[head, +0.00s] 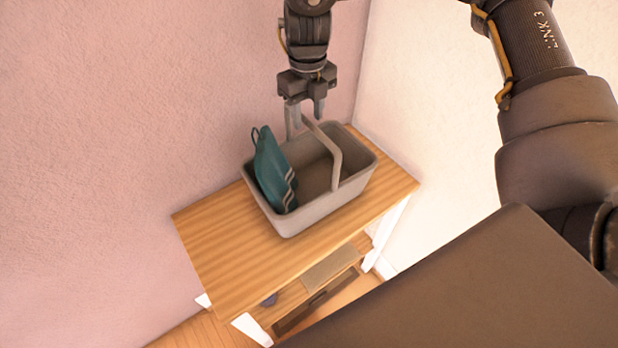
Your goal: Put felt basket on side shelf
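The felt basket (325,208) is light grey and rectangular, with an upright arched handle (334,160). It stands upright on a wooden table top near the wall corner. A teal item with pale stripes and a loop (271,172) leans inside its left end. My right gripper (306,117) comes down from the top of the head view, pointing down at the top of the handle. Its fingers look apart, with the handle's upper end at or between the tips; exact contact cannot be told. My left gripper is not in view.
The wooden table (225,250) has a bare left part and white legs. A lower shelf (290,297) beneath it holds a flat tan item (330,267) and a small dark object (269,299). Pink and white walls stand close behind. My own arm and body cover the right side.

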